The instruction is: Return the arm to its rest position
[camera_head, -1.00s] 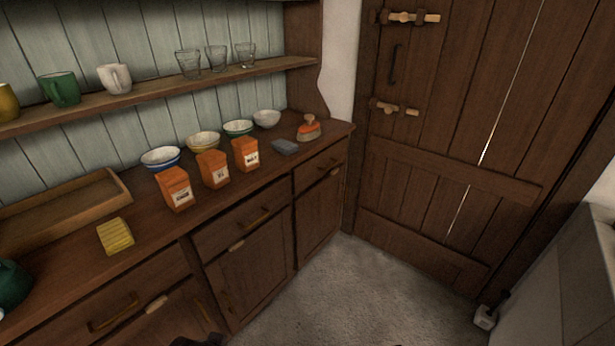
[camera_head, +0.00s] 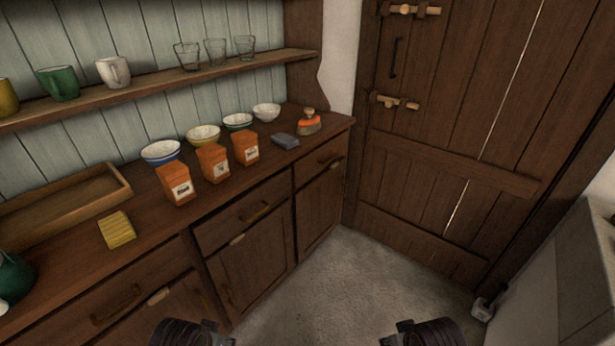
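Dark ribbed parts of my two arms show at the bottom edge of the head view, cut off by the frame. The left gripper (camera_head: 222,334) is at the bottom, left of centre, in front of the cupboard. The right gripper (camera_head: 394,334) is at the bottom, right of centre, over the grey floor. Both are far from the things on the counter. I cannot make out whether their fingers are open or shut. No held thing is visible.
The dresser counter (camera_head: 75,270) holds a wooden tray (camera_head: 115,193), a yellow sponge (camera_head: 117,230), orange boxes (camera_head: 213,164), several bowls, a grey block (camera_head: 285,140) and a brush (camera_head: 309,124). Cups and glasses stand on the shelf (camera_head: 150,82). The plank door (camera_head: 440,150) is closed.

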